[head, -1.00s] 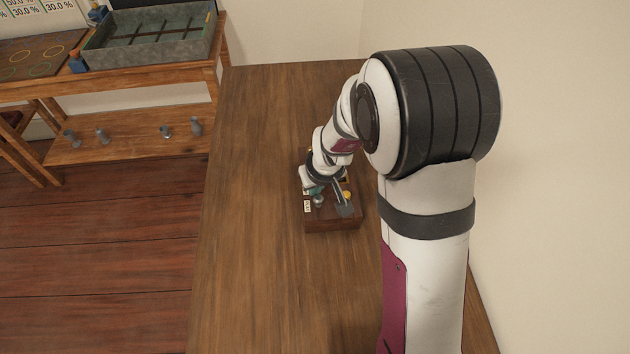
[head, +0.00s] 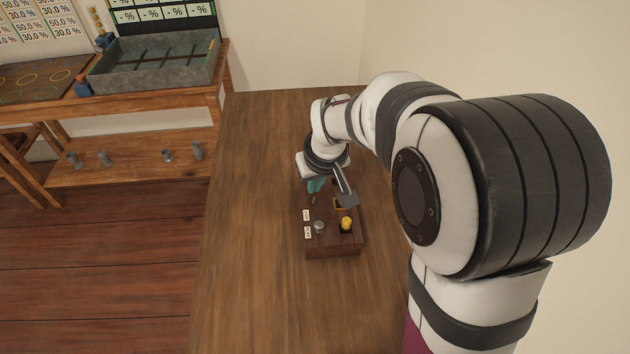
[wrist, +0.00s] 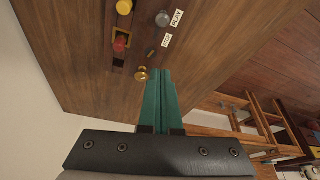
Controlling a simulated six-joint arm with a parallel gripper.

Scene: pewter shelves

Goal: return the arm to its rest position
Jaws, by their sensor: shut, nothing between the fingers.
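My gripper (head: 316,186) hangs above the far end of a dark wooden box (head: 333,249) on the table. Its teal fingers are shut together with nothing between them; they fill the middle of the wrist view (wrist: 160,98). The box top carries a yellow knob (head: 347,222) and a grey knob (head: 319,227). The wrist view also shows a red knob (wrist: 119,44) and a brass knob (wrist: 141,73). The brass knob appears close to the fingertips in that picture; I cannot tell the exact gap. My arm is bent, and its large joint covers the right of the head view.
The wooden table (head: 255,250) is bare left of the box. A wall rises at the right. At the back left, a bench holds a grey divided tray (head: 155,75), with several grey pieces on its lower shelf (head: 130,175).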

